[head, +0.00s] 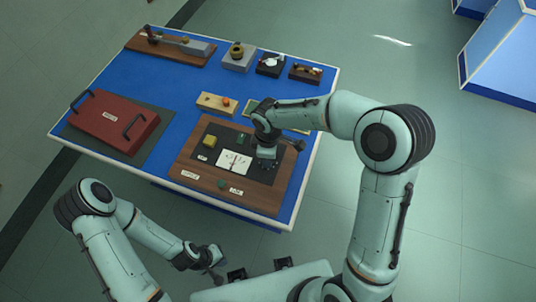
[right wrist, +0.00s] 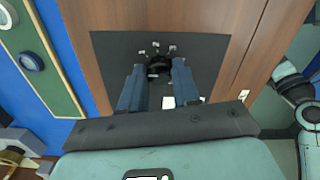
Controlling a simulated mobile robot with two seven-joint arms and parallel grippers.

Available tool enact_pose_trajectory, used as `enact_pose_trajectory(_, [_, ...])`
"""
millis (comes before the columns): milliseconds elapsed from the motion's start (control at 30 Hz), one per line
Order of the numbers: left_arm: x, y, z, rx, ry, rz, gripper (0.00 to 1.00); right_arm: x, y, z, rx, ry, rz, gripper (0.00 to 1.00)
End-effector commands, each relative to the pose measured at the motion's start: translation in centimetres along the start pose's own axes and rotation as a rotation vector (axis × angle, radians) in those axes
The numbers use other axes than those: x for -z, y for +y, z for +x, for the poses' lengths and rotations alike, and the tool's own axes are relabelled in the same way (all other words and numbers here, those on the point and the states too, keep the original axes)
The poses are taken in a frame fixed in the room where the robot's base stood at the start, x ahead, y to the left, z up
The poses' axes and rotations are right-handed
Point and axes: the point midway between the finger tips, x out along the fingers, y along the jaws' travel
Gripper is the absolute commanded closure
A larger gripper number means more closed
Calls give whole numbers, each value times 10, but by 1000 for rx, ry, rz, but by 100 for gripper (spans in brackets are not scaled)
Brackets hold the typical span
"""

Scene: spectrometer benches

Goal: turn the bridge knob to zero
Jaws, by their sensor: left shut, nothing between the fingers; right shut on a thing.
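The bridge knob (right wrist: 157,65) is a black round knob on a dark panel, with small white marks around its far side. My right gripper (right wrist: 159,75) reaches down over it, a blue-grey finger on either side, shut on it. In the head view my right gripper (head: 267,161) is at the right part of the dark panel (head: 262,177) on the wooden board, and it hides the knob. A white meter face (head: 233,161) lies just left of it. My left gripper (head: 210,262) is shut and empty, low in front of the table.
The wooden board (head: 203,186) also bears a yellow block (head: 209,141) and small labels. A red case (head: 111,120) with black handles sits at the left of the blue table (head: 176,88). Several small instruments stand along the back. Floor is clear around the table's front.

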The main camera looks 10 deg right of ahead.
Motion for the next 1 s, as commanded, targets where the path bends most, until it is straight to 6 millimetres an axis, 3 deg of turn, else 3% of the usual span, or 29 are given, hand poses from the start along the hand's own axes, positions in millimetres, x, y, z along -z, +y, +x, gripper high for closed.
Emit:
enact_pose_trajectory(33, [0,0,0,0,0,0,100,1,1,-2,-5,2,-2,66])
enact_pose_trajectory(100, [0,0,0,0,0,0,100,1,1,-2,-4,2,-1,43])
enact_pose_trajectory(400, [0,0,0,0,0,0,100,0,0,-1,-2,1,0,43])
enact_pose_trajectory(533, [1,1,-1,0,1,0,100,1,1,-11,-4,3,1,43])
enact_pose_trajectory(1000, [8,8,-14,-4,11,4,100,1,2,-109,-7,5,0,43])
